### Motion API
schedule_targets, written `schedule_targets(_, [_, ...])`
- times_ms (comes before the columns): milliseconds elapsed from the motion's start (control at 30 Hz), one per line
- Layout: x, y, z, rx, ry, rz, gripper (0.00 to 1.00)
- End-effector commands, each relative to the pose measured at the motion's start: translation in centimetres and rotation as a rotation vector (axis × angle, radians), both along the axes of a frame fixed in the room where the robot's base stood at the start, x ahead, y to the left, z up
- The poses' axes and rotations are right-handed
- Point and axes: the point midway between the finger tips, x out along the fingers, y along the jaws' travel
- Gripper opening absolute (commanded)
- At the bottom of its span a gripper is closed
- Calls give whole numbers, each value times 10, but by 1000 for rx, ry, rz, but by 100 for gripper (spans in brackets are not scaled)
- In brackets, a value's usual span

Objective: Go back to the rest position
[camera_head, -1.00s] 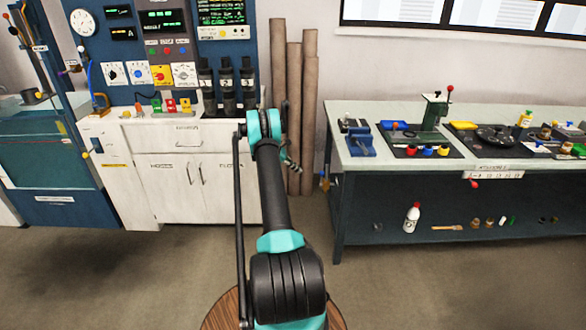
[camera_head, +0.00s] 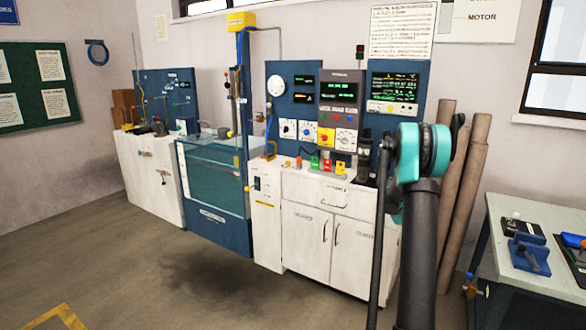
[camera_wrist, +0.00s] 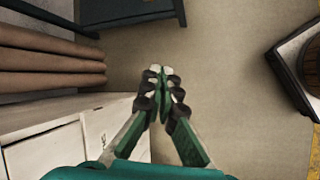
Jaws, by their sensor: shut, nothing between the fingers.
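My gripper (camera_wrist: 158,78) shows in the wrist view with its green fingers and dark pads together and nothing between them. It hangs in free air above the bare floor, beside the white cabinet. In the head view my arm rises at the right, in front of the control panel's right end and the white cabinet (camera_head: 300,237). The gripper itself is hidden there behind the arm's teal joint.
Brown tubes (camera_head: 467,190) lean on the wall right of my arm; they also show in the wrist view (camera_wrist: 45,62). A workbench (camera_head: 515,260) with a blue vise (camera_head: 529,254) stands at the right. A water tank (camera_head: 213,178) stands left of the cabinet. Floor at the left is clear.

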Motion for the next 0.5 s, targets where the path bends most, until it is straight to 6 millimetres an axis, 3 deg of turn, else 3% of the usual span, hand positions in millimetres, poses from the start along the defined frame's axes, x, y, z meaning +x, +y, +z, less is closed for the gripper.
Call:
schedule_targets(200, [-48, 64, 39, 76, -143, -73, 0])
schedule_targets(500, [-130, 145, 68, 209, -320, -200, 0])
